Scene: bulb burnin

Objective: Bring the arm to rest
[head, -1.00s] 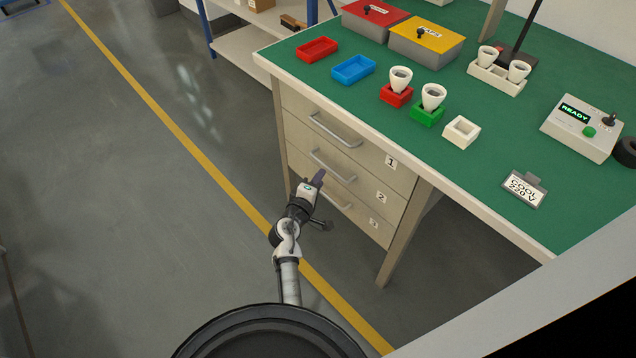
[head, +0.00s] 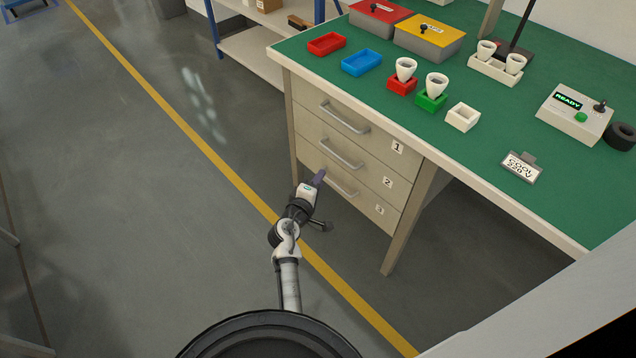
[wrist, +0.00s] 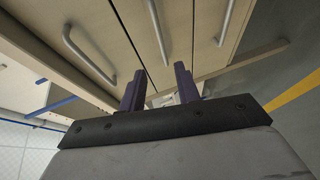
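My gripper (head: 320,178) is low in front of the workbench's drawer unit, beside the lower drawers in the head view. In the wrist view my gripper (wrist: 160,88) shows two purple fingers standing apart with nothing held between them. The drawer fronts and their handles fill the upper part of the wrist view. The drawers, numbered 1 (head: 345,122), 2 (head: 345,158) and 3 (head: 370,205), all look shut. Whether the fingers touch a drawer front cannot be told.
The green-topped bench (head: 420,155) carries red (head: 327,43) and blue (head: 361,62) trays, bulbs in red (head: 402,85) and green (head: 430,101) blocks, a white block (head: 463,116), lidded boxes, a READY tester (head: 575,115) and a sign (head: 522,167). Open floor lies left, beyond a yellow line.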

